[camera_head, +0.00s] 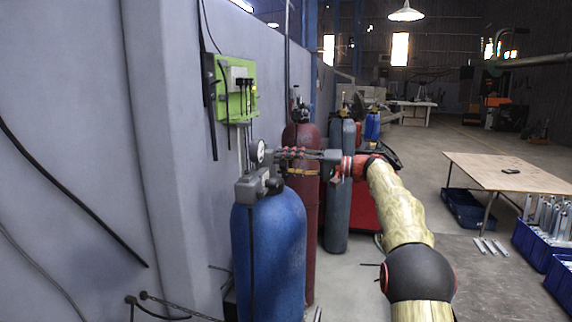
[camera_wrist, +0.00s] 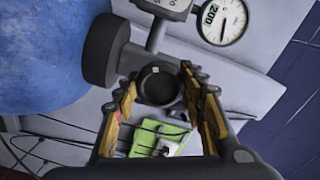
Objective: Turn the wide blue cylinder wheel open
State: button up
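The wide blue cylinder (camera_head: 268,250) stands upright in the front, beside the wall. A grey valve (camera_head: 257,186) with a round gauge (camera_head: 258,151) sits on its top. My gripper (camera_head: 284,161) reaches in from the right, just above and beside the valve. In the wrist view the blue cylinder (camera_wrist: 45,50) fills the upper left. A large dark disc (camera_wrist: 100,50) and a smaller round dark knob (camera_wrist: 160,84) show on the valve. My gripper (camera_wrist: 158,82) is open, its fingers on either side of the knob. I cannot tell whether they touch it or which part is the wheel.
A dark red cylinder (camera_head: 301,222) stands right behind the blue one, and a grey-blue cylinder (camera_head: 338,190) farther back. A green panel (camera_head: 236,88) with cables hangs on the wall at left. A wooden table (camera_head: 500,172) and blue crates (camera_head: 536,245) stand at right.

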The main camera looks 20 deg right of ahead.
jog(key=o, duration=0.5)
jog(key=shift+d, duration=0.1)
jog(key=v, duration=1.1)
jog(key=shift+s+d, duration=0.25)
jog(key=shift+d, duration=0.1)
jog(key=shift+f, duration=0.15)
